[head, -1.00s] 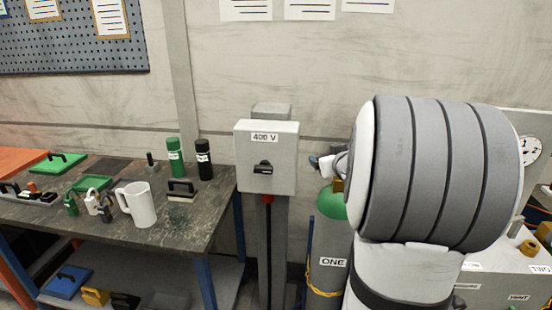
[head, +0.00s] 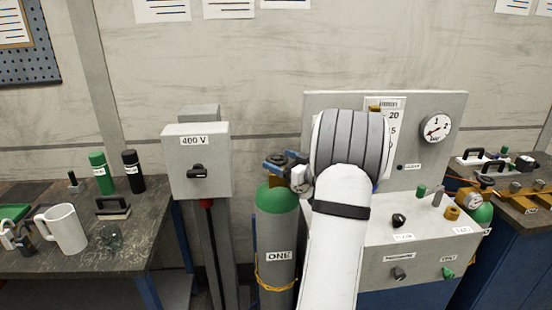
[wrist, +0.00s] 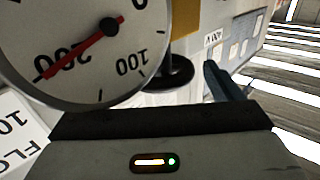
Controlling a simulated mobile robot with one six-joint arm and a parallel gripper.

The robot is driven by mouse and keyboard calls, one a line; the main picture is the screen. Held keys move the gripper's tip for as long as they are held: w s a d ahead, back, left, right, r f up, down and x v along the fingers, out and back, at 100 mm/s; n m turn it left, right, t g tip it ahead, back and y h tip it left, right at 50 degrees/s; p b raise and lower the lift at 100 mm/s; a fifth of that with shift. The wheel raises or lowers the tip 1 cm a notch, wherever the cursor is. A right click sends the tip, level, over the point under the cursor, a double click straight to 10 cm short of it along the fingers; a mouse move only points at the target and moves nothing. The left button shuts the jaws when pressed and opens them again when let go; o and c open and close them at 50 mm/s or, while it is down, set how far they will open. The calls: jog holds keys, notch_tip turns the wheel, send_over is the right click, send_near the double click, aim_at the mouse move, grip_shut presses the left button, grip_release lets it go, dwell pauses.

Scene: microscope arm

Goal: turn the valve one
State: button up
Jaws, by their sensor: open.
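Cylinder one (head: 279,238) is a grey gas bottle with a green shoulder and an "ONE" label, standing upright in the middle of the head view. My gripper (head: 274,161) is at its top, its blue fingers open close to the valve. In the wrist view the valve shows as a black round handwheel (wrist: 177,74), partly covered by a pressure gauge (wrist: 82,45). One blue finger (wrist: 226,80) is to the right of the handwheel; the other finger is hidden there. I cannot tell whether the fingers touch the wheel.
A grey 400 V switch box (head: 196,160) on a post stands left of the cylinder. A panel with a dial (head: 437,128) and knobs is behind and right of my arm. A workbench (head: 130,255) with a white mug (head: 64,229) is at the left.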

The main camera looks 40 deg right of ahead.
jog(key=shift+x, duration=0.95)
jog(key=shift+c, duration=0.5)
jog(key=c, duration=0.9)
